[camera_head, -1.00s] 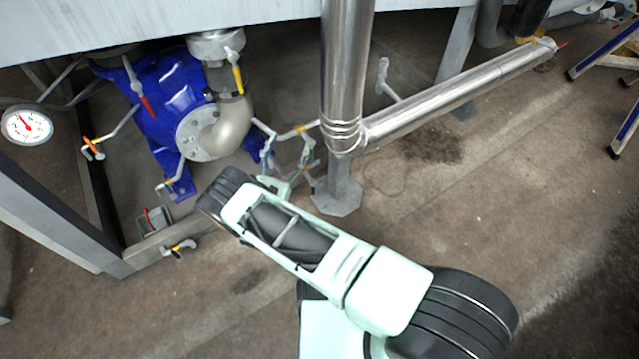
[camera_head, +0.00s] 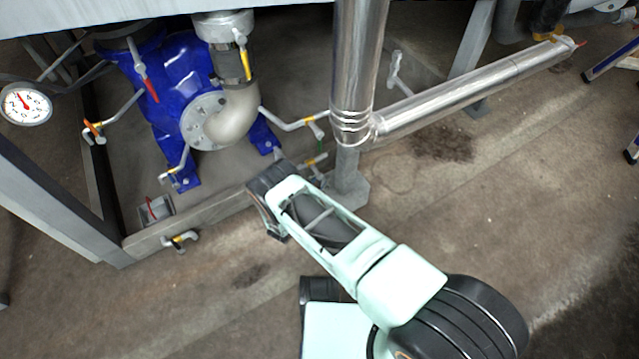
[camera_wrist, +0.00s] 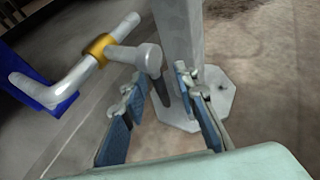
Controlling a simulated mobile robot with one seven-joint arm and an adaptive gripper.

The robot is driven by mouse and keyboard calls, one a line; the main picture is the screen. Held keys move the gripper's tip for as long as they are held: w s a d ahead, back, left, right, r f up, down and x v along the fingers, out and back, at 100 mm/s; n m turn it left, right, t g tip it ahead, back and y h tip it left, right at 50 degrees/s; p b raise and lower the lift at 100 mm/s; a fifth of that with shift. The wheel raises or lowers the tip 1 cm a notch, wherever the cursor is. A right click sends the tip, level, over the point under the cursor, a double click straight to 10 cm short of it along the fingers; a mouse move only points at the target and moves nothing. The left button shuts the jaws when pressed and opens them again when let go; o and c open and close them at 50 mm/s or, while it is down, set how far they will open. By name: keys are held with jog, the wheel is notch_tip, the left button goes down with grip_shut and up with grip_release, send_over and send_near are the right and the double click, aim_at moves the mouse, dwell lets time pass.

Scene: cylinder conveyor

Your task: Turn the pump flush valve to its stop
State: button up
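In the wrist view a grey pipe with a gold collar (camera_wrist: 100,48) leads to a grey valve body (camera_wrist: 146,59). A dark lever-like part (camera_wrist: 160,92) hangs from this body; I cannot tell for sure that it is the flush valve's handle. My gripper (camera_wrist: 160,80) is open, its two blue-grey fingers on either side of the dark part, with gaps showing. My fingers are mostly hidden there by my own arm.
A steel post with a foot plate (camera_wrist: 212,97) stands close to the right finger. A shiny vertical pipe (camera_head: 355,60) and a slanting pipe (camera_head: 470,92) are right of the pump. A gauge (camera_head: 25,103) is at left. Open floor (camera_head: 480,200) lies to the right.

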jog(key=shift+c, duration=0.5)
grip_shut()
